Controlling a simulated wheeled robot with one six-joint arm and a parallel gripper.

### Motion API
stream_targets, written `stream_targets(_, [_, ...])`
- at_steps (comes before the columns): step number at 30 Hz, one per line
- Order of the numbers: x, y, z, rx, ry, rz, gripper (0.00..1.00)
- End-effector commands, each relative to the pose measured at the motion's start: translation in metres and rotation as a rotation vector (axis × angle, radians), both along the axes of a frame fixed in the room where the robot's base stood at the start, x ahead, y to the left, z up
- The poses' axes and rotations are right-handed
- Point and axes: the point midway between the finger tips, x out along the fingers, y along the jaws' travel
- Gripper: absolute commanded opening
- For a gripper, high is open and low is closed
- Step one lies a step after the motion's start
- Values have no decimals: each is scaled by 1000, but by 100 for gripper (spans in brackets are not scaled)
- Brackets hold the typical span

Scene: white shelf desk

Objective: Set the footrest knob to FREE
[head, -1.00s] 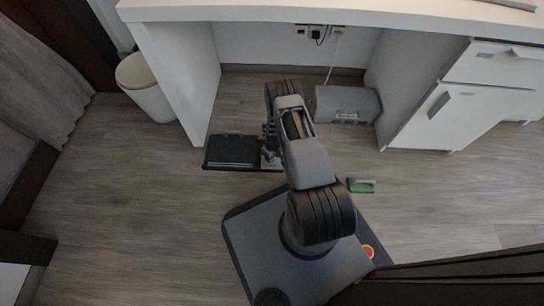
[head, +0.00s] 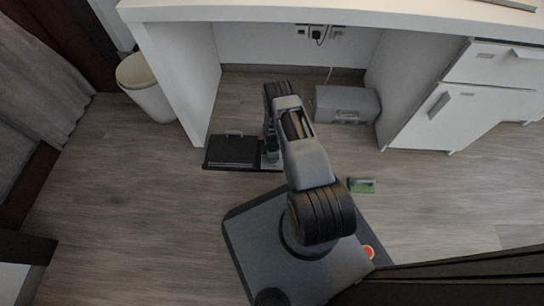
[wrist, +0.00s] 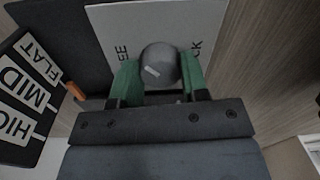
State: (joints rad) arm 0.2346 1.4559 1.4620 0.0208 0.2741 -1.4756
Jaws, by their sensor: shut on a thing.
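The footrest (head: 231,151) is a dark flat panel on the floor, left of my arm in the head view. The knob (wrist: 160,62) is a round grey cap with a short white mark, in the wrist view. It sits over a light grey plate (wrist: 112,22), where "EE" shows left of the knob and "CK" right of it; the other letters are hidden. My gripper (wrist: 160,80) has its green fingers shut on the knob, one on each side. In the head view my arm mostly hides the gripper and knob. I cannot tell which word the mark points to.
A label board (wrist: 30,90) reads FLAT, MID, HIGH, with an orange pointer (wrist: 76,91) near FLAT. A grey box (head: 347,104) stands under the desk (head: 340,12). A green item (head: 361,186) lies on the floor at right. A bin (head: 146,87) stands left. Floor before the footrest is clear.

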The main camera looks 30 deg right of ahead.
Motion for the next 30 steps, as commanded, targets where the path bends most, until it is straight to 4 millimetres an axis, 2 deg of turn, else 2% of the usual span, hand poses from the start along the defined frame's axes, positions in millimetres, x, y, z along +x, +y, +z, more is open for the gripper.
stream_targets(18, [4, 0, 1, -4, -9, 562, 17])
stream_targets(30, [4, 0, 1, -5, -10, 784, 17])
